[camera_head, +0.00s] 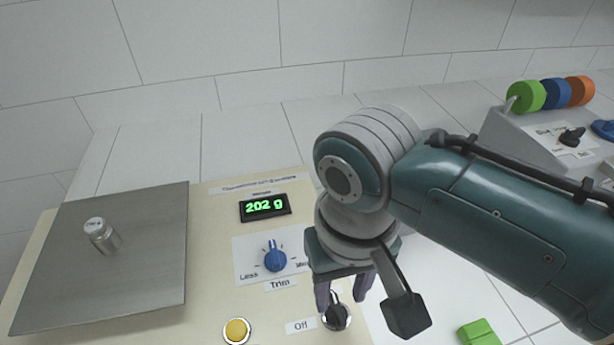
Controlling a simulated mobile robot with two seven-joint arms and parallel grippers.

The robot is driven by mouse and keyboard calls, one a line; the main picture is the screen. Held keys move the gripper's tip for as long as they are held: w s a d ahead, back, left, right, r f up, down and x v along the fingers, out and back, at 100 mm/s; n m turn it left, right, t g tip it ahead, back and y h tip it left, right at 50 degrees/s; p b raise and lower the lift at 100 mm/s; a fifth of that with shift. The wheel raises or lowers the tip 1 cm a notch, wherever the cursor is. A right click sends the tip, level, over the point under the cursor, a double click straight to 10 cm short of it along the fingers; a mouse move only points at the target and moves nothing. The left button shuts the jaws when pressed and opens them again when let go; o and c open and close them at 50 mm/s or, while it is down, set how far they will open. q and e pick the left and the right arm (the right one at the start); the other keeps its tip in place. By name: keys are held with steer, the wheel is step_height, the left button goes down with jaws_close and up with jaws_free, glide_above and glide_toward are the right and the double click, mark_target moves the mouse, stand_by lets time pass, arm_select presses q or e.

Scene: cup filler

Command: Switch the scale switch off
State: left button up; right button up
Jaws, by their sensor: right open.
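The scale switch (336,317) is a dark round knob with a small lever near the front right of the cream scale panel (213,265). A label reading "Off" (300,326) is just left of it. My right gripper (343,300) is open, pointing down, with its two dark fingers over and around the switch lever. I cannot tell whether the fingers touch it. The display (265,207) is lit and reads 202 g in green. My left gripper is not in view.
A metal weight (102,236) stands on the steel plate (150,275) at left. A blue Trim knob (274,257) and a yellow button (237,330) are on the panel. A green block (478,333) lies at front right. A grey console (535,135) with colored discs is at back right.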

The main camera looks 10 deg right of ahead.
mark_target(338, 308)
steer(key=shift+f+b, duration=0.45)
steer(key=shift+f, duration=1.4)
jaws_close()
